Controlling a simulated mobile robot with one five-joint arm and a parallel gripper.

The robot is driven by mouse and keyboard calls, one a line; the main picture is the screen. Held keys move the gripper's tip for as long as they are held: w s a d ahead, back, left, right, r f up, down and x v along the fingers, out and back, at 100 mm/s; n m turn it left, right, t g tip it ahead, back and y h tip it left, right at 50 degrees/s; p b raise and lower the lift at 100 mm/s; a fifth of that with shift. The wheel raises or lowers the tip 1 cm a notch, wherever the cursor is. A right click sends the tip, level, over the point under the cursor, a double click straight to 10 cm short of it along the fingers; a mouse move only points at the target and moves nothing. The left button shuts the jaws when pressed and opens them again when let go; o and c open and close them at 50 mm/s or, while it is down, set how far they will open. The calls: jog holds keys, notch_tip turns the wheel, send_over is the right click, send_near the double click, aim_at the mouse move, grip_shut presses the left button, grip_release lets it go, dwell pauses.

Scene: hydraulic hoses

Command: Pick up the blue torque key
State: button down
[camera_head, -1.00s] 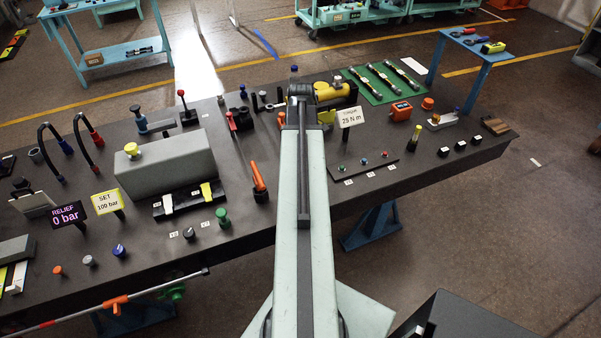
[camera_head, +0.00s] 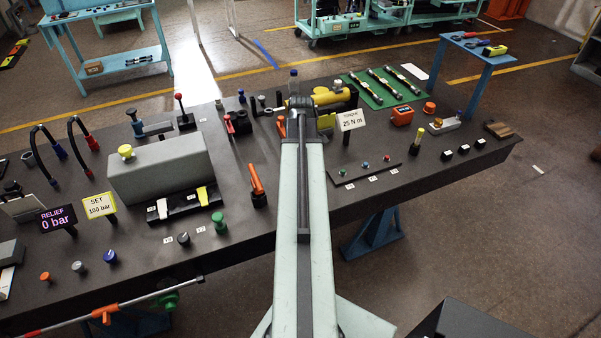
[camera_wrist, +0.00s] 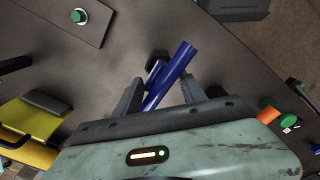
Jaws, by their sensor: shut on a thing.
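The blue torque key (camera_wrist: 171,76) shows in the wrist view as a long blue bar, slanting up to the right between the two fingers. My gripper (camera_wrist: 159,88) is shut on it, a finger on each side. The key's lower end is hidden behind the gripper's body. A dark surface lies beyond it; I cannot tell whether the key touches it. In the head view my arm hides the gripper at the back of the dark bench (camera_head: 226,262). A small blue-topped piece (camera_head: 293,73) shows just past the arm's end; I cannot tell whether it is the key.
A yellow cylinder (camera_head: 330,94) and the 25 N m sign (camera_head: 351,121) stand close right of the arm's end. Red levers (camera_head: 230,124) stand to its left. A grey block (camera_head: 160,168) fills the bench's left middle.

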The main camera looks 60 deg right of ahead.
notch_tip(320, 180, up, 10)
jog(key=p, duration=1)
jog(key=shift+r, duration=0.15)
jog(key=shift+f, duration=0.25)
